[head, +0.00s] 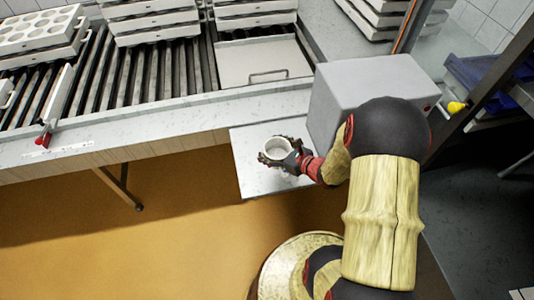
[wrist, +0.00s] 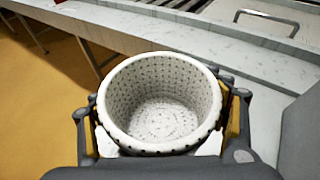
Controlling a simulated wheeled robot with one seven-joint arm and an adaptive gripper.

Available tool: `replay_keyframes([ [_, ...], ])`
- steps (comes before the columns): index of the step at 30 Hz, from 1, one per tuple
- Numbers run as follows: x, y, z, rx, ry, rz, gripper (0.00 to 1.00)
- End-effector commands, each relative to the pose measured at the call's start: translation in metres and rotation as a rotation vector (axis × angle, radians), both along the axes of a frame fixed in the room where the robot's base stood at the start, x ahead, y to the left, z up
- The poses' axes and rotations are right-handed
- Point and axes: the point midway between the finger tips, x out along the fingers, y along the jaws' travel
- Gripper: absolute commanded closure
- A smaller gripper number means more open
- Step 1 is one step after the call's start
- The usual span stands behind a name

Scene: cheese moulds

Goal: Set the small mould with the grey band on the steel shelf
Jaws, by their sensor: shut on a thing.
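A small white round mould (head: 276,147) with many small holes is in my gripper (head: 284,154). In the wrist view the mould (wrist: 160,110) is upright, open at the top and empty inside, with a finger on each side of it. The grey band cannot be made out on the part that shows. The steel shelf (head: 258,183) is a flat pale plate jutting out from the front of the conveyor. In the head view my gripper and the mould are over this shelf. I cannot tell whether the mould's base touches it.
A grey box (head: 365,90) stands right behind the shelf's right side, close to my arm. The roller conveyor (head: 130,75) carries stacked white mould trays (head: 150,25) and a steel tray with a handle (head: 262,62). Open ochre floor (head: 130,220) lies left of the shelf.

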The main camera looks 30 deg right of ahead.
Motion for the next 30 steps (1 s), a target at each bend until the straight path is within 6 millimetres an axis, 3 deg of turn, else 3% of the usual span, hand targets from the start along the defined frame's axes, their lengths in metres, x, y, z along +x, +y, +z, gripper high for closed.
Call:
replay_keyframes([
  [3, -0.024, -0.018, 0.011, 0.001, -0.003, -0.048, 0.58],
  [6, -0.036, -0.024, 0.014, 0.003, -0.005, -0.069, 0.57],
  [10, -0.038, -0.027, 0.012, 0.003, -0.007, -0.077, 0.58],
  [14, -0.018, -0.025, 0.000, 0.003, -0.006, -0.073, 0.57],
  [23, 0.050, -0.025, -0.031, 0.003, -0.006, -0.073, 0.57],
  [30, 0.080, -0.026, -0.070, 0.004, -0.005, -0.077, 0.57],
])
